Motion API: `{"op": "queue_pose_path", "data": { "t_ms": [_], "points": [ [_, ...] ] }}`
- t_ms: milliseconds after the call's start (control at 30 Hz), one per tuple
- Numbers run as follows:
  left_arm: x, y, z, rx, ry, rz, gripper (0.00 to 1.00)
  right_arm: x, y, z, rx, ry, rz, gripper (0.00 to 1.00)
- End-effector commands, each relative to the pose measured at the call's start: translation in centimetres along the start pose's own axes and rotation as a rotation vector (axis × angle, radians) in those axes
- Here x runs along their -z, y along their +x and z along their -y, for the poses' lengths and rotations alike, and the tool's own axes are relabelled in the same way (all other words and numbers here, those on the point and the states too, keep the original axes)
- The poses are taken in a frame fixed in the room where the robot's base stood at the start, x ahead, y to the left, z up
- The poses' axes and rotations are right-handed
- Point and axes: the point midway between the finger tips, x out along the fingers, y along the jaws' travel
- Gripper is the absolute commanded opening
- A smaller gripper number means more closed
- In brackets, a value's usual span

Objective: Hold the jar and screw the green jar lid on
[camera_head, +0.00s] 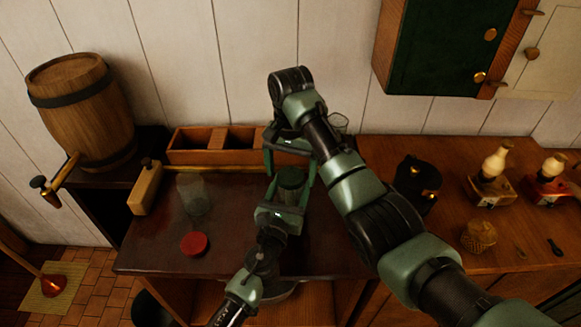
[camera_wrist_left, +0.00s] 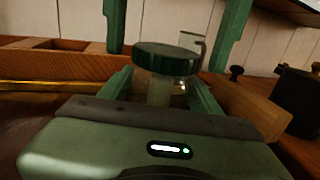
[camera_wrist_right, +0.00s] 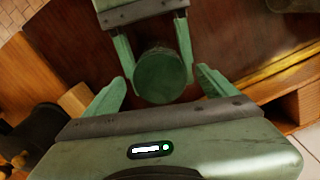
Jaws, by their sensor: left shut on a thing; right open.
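The green lid (camera_head: 291,176) sits level at the top of a clear glass jar (camera_wrist_left: 160,92). I cannot tell whether its threads are engaged. My left gripper (camera_head: 288,193) is shut on the jar below the lid and holds it upright above the dark counter. My right gripper (camera_head: 290,166) is above the jar, pointing down, its open fingers on either side of the lid. In the right wrist view the round lid top (camera_wrist_right: 162,76) lies between these fingers, with gaps on both sides. Most of the jar is hidden by fingers and lid.
Another glass jar (camera_head: 194,196) and a red lid (camera_head: 194,244) are on the counter (camera_head: 150,250) to the left. A divided wooden box (camera_head: 205,157) stands behind. A wooden barrel (camera_head: 80,110) is at the far left. A black grinder-like object (camera_head: 417,180) stands right of my right arm.

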Motion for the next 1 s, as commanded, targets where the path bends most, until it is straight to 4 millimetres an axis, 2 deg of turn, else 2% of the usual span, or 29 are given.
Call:
{"op": "queue_pose_path", "data": {
  "t_ms": [167,500,700,800,1000],
  "points": [
    [0.0,0.0,0.1,0.001,-0.001,-0.001,0.0,0.1,-1.6,0.1,0.003,0.0,-0.003,0.87],
    [0.0,0.0,0.1,0.001,-0.001,-0.001,0.0,0.3,-7.5,0.0,-0.001,-0.001,-0.01,0.87],
    [0.0,0.0,0.1,0.001,-0.001,-0.001,0.0,0.2,-10.1,0.0,-0.001,0.002,-0.006,0.87],
    [0.0,0.0,0.1,0.001,-0.001,-0.001,0.0,0.1,-11.2,0.0,-0.001,0.0,-0.004,0.87],
    [0.0,0.0,0.0,0.001,-0.001,0.0,0.0,0.0,-12.0,0.0,-0.001,0.001,0.0,0.87]
  ]
}}
